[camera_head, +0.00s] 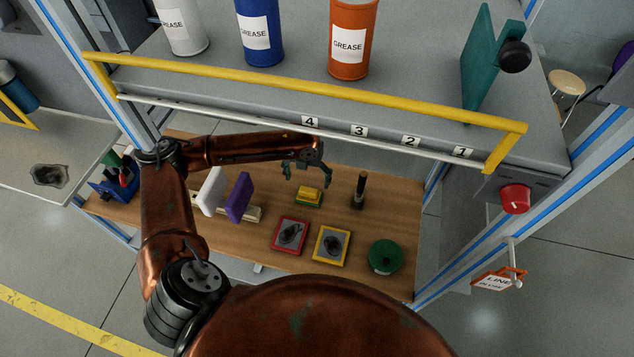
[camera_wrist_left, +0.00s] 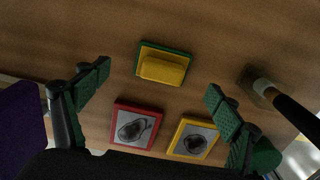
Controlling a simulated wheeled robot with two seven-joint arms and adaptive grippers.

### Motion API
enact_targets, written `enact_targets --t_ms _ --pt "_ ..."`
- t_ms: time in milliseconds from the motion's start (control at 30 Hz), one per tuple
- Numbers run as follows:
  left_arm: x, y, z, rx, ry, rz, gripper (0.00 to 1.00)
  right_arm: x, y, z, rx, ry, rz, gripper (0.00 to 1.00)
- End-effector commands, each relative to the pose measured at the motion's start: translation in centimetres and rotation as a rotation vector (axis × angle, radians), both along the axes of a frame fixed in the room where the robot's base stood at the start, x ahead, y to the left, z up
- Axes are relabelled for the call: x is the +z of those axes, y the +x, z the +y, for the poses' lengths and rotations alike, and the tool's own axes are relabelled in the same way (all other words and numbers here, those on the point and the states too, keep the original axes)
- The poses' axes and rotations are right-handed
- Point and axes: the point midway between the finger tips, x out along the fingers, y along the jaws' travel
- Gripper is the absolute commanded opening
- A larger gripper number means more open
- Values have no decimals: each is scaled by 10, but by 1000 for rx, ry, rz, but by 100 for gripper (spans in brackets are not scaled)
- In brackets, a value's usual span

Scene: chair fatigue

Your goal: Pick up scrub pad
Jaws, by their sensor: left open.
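The scrub pad (camera_head: 308,196) is a small yellow block with a green base lying on the wooden shelf. It also shows in the left wrist view (camera_wrist_left: 162,68), upper middle, ahead of and between the fingers. My left gripper (camera_head: 307,177) is open and empty, with its fingers above and to either side of the pad in the head view. In the left wrist view the green-padded fingers (camera_wrist_left: 158,98) are spread wide and do not touch the pad. My right gripper is not in view.
A red-framed tile (camera_head: 290,234) and a yellow-framed tile (camera_head: 331,245) lie in front of the pad. A dark-handled upright tool (camera_head: 359,190) stands to its right. Purple (camera_head: 239,197) and white (camera_head: 212,191) boards stand left. A yellow rail (camera_head: 300,92) edges the upper shelf.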

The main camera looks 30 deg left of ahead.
Motion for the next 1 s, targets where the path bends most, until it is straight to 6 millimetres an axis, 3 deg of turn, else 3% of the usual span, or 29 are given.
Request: enact_targets --t_ms 100,300,433,667,900,1000 --pt "-13 -1 0 -2 1 5 86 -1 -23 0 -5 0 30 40" --pt "-30 1 -4 -5 1 4 86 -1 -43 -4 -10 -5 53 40" --pt "-43 0 -8 -6 -1 5 86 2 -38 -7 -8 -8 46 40" --pt "-75 -1 -11 -7 0 4 86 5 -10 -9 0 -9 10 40" --pt "-77 -1 -10 -7 1 2 86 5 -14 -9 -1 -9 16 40" --pt "-77 -1 -10 -7 1 2 79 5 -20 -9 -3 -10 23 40"
